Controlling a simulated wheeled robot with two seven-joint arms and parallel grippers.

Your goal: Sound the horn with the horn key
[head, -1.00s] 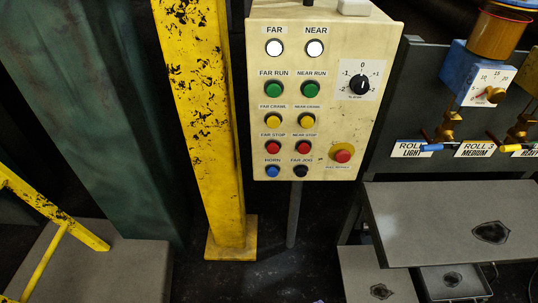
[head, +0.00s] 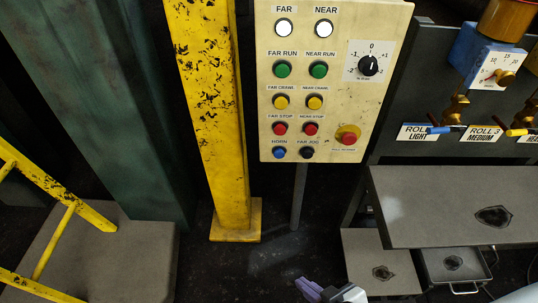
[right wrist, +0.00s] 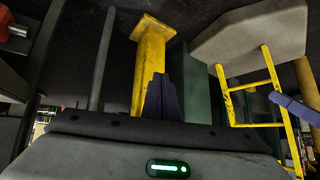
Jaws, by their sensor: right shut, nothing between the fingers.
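The horn key is a blue round button (head: 279,152) under the label HORN, at the lower left of the cream control panel (head: 335,95) in the head view. Nothing covers it. My right gripper (head: 308,289) shows at the bottom edge of the head view, well below the panel and apart from it. Its purple fingers are shut and empty. In the right wrist view the shut purple fingers (right wrist: 162,98) stand in front of the yellow post, and the horn key is not seen there. My left gripper is not seen in the head view.
The black FAR JOG button (head: 307,152) sits just right of the horn key, the red FAR STOP button (head: 280,128) just above it. A yellow post (head: 225,130) stands left of the panel. A grey table (head: 430,205) juts out at right. Below the panel is open floor.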

